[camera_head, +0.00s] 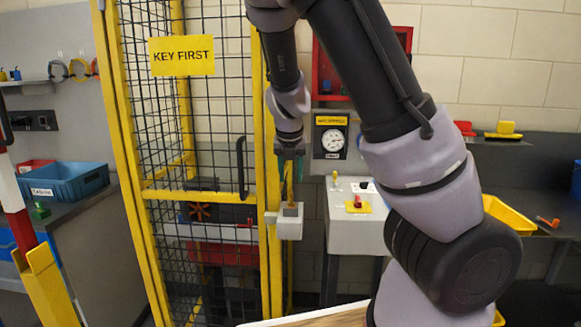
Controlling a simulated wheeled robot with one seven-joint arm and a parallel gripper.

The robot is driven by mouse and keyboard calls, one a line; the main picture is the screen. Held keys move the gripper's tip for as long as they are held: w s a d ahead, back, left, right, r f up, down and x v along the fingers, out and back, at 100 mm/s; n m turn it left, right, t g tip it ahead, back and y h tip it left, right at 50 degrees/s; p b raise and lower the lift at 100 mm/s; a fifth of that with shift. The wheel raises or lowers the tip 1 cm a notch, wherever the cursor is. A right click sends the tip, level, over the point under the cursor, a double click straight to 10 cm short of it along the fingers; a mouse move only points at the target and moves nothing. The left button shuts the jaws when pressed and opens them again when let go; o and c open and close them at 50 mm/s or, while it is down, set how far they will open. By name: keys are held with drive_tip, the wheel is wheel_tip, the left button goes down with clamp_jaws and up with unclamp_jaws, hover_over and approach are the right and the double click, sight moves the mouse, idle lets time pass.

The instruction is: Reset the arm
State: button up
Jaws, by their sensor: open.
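My arm reaches up from the lower right, bends near the top edge and hangs down to my gripper (290,180) near the middle of the picture. The gripper points downward with its fingers apart. A thin yellow upright piece (290,190) shows between or behind the fingers; I cannot tell whether they touch it.
A yellow-framed mesh door (160,196) with a "KEY FIRST" sign (181,56) stands to the left. A gauge (332,138) hangs above a pale console (354,236) with a red switch (357,202). A blue bin (66,186) is far left; a yellow bin (510,218) is right.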

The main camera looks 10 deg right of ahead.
drive_tip(key=s+d+r+n+t+y, duration=0.1)
drive_tip(key=s+d+r+n, duration=0.1)
drive_tip(key=s+r+n, duration=0.4)
drive_tip(key=s+d+r+n+t+y, duration=0.1)
drive_tip(key=s+r+n, duration=0.5)
drive_tip(key=n, duration=1.1)
drive_tip(key=s+d+r+n+y, duration=0.1)
drive_tip(key=s+d+r+n, duration=0.2)
drive_tip(key=n, duration=0.9)
drive_tip(key=s+r, duration=0.3)
drive_tip(key=s, duration=0.1)
drive_tip(key=shift+s+d+r+t, duration=0.3)
drive_tip(key=shift+d+r+t, duration=0.05)
drive_tip(key=shift+d+t, duration=0.05)
drive_tip(key=shift+o, duration=0.4)
